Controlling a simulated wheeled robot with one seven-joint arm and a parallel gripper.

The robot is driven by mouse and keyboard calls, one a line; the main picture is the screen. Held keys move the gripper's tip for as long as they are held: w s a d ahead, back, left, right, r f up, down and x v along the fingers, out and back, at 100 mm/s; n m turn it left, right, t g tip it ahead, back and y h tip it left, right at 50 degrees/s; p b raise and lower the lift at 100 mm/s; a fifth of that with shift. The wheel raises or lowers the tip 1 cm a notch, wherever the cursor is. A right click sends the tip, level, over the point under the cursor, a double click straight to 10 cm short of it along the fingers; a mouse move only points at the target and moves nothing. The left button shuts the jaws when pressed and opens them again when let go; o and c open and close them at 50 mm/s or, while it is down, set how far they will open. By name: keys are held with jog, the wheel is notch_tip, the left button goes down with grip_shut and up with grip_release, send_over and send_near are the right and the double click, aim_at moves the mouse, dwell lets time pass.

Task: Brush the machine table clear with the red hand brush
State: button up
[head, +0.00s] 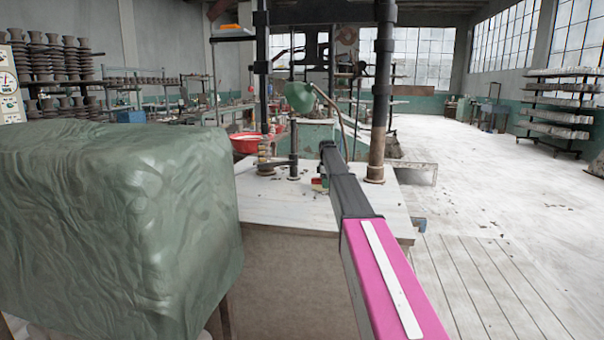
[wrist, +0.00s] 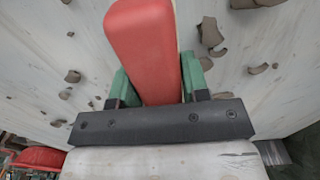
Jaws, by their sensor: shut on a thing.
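The red hand brush (wrist: 143,45) is held between the green fingers of my gripper (wrist: 155,80) in the wrist view. A pale edge shows along the brush's right side; its bristles cannot be made out. In the head view my gripper (head: 321,183) is low over the machine table (head: 290,216), mostly hidden behind my arm. I cannot tell whether the brush touches the table. Brown clay trimmings lie scattered on the pale tabletop, with a larger lump (wrist: 211,33) right of the brush and a smaller piece (wrist: 73,76) to its left.
Dark metal posts (head: 377,95) rise from the table beside my arm. A red basin (head: 246,143) stands behind its left side. A green-covered block (head: 110,230) fills the near left. Open floor (head: 480,200) lies to the right.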

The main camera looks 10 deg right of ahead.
jog(key=shift+s+d, duration=0.3)
jog(key=shift+d, duration=0.2)
jog(key=shift+s+d, duration=0.25)
jog(key=shift+d, duration=0.2)
jog(key=shift+s+a+f, duration=0.1)
jog(key=shift+a, duration=0.3)
jog(key=shift+w+a+r, duration=0.1)
jog(key=shift+w+a, duration=0.25)
jog(key=shift+a, duration=0.3)
jog(key=shift+w+a+r, duration=0.1)
jog(key=shift+w+a, duration=0.3)
jog(key=shift+a, duration=0.25)
jog(key=shift+w+a, duration=0.35)
jog(key=shift+a, duration=0.3)
jog(key=shift+a+r, duration=0.15)
jog(key=shift+r, duration=4.3)
jog(key=shift+a, duration=0.1)
